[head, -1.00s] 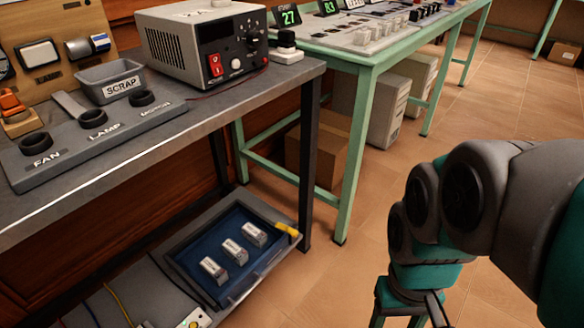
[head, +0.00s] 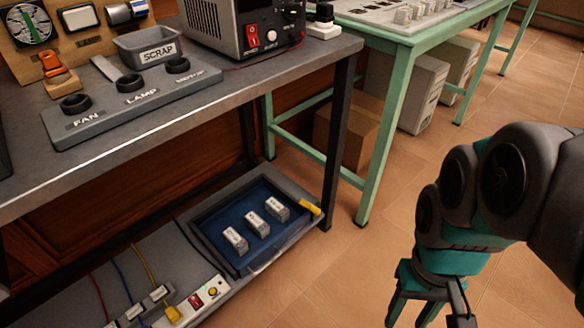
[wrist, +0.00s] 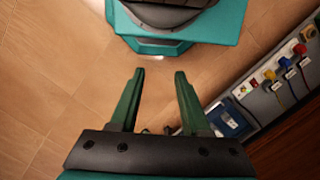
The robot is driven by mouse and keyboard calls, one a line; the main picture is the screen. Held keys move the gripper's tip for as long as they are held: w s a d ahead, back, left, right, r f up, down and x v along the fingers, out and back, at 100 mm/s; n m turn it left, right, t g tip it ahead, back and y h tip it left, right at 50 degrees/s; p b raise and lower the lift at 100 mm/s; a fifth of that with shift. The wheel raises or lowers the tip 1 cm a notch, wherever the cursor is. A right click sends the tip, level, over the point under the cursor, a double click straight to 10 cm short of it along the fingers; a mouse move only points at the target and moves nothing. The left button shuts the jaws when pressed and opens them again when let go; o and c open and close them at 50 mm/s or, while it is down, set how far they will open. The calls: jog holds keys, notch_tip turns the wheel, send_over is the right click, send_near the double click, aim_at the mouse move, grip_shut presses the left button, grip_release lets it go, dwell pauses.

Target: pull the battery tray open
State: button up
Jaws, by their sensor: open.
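The battery tray (head: 208,232) is a grey frame with a blue inside, low under the dark workbench. Several white-and-grey batteries, one of them at the middle (head: 256,224), lie in it in a row. A yellow piece (head: 309,207) sits at its right corner, and a clear front edge faces the open floor. My gripper (head: 408,318) hangs to the right of the tray, apart from it, above the floor. In the wrist view my gripper (wrist: 160,74) is open with nothing between its fingers. The tray (wrist: 228,118) shows there small, beyond the right finger.
A power strip with a red switch (head: 196,302) and coloured cables lie left of the tray on the low shelf. The workbench's black leg (head: 338,150) stands behind the tray's right end. A green table (head: 372,175) stands beyond. The tiled floor (head: 340,270) is clear between tray and gripper.

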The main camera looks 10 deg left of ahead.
aim_at(267, 264)
jog(key=w+a+f+m+g+y+b, duration=0.6)
jog(key=w+a+f+m+y, duration=0.5)
jog(key=w+a+f+m, duration=0.6)
jog(key=w+a+f+m+t+y+b, duration=0.1)
jog(key=w+a+f+m+t+y, duration=0.3)
jog(key=f+m, duration=0.65)
jog(key=w+a+f+m+t+y+b, duration=0.15)
jog(key=w+f+m+y, duration=0.4)
jog(key=f, duration=0.95)
jog(key=shift+h, duration=0.65)
jog(key=shift+w+a+r+b, duration=0.1)
jog(key=shift+a+r+b, duration=0.1)
jog(key=shift+a, duration=1.65)
jog(key=shift+w+a+r+b, duration=0.1)
jog(key=shift+a+r+b, duration=0.05)
jog(key=shift+a, duration=1.7)
grip_shut()
